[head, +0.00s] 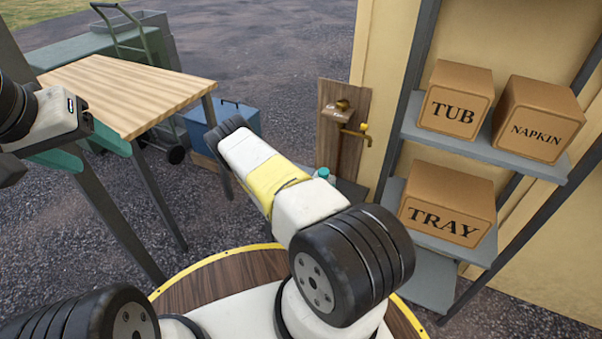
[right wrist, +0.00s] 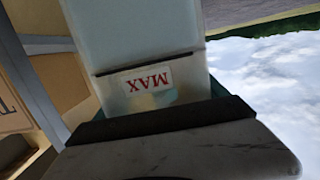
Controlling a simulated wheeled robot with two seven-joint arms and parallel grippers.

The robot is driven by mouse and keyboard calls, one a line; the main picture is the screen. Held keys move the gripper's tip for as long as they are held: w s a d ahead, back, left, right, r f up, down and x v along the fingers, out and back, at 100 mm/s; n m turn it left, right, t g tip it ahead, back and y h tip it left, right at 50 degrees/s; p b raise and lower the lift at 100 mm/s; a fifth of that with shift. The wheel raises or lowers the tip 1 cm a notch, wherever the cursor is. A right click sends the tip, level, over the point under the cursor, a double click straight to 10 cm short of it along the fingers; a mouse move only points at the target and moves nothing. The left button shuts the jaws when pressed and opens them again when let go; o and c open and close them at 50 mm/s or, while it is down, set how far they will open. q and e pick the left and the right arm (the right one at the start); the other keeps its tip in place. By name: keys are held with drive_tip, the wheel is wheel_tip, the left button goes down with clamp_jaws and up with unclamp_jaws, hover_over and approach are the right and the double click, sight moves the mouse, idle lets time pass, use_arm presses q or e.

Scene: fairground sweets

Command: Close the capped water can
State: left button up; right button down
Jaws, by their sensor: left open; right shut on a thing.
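The water can (right wrist: 140,35) fills the middle of the right wrist view as a pale, translucent body. A dark line and a label reading MAX show upside down on it. My right gripper (right wrist: 165,112) is shut on it, its dark pad across the can's near side. In the head view my right arm hides that gripper and most of the can; a small teal and white top (head: 323,174) shows beside the arm, possibly the can's cap. I cannot tell whether the cap is on. My left gripper (head: 82,150), with teal fingers, is open and empty near the wooden table.
The wooden table (head: 125,92) stands at left, with a hand truck (head: 128,30) behind and a blue box (head: 222,119) beyond. A brass tap (head: 357,131) sits on a wall board. Shelves (head: 478,152) at right hold boxes marked TUB, NAPKIN and TRAY.

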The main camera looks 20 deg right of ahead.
drive_tip(key=w+d, duration=0.1)
drive_tip(key=w, duration=0.1)
drive_tip(key=w+d, duration=0.2)
drive_tip(key=w, duration=0.1)
drive_tip(key=w+d, duration=0.2)
drive_tip(key=w, duration=0.1)
drive_tip(key=shift+w+d+f, duration=0.1)
drive_tip(key=shift+w+f, duration=0.15)
drive_tip(key=shift+f, duration=0.05)
drive_tip(key=shift+w+d+f, duration=0.15)
drive_tip(key=shift+w+f, duration=0.05)
drive_tip(key=shift+f, duration=0.7)
drive_tip(key=shift+w+d+f, duration=0.1)
drive_tip(key=shift+w+f, duration=0.05)
drive_tip(key=shift+f, duration=0.85)
unclamp_jaws()
drive_tip(key=shift+s+f, duration=0.1)
drive_tip(key=shift+f, duration=0.05)
drive_tip(key=v, duration=1.2)
drive_tip(key=shift+a, duration=0.15)
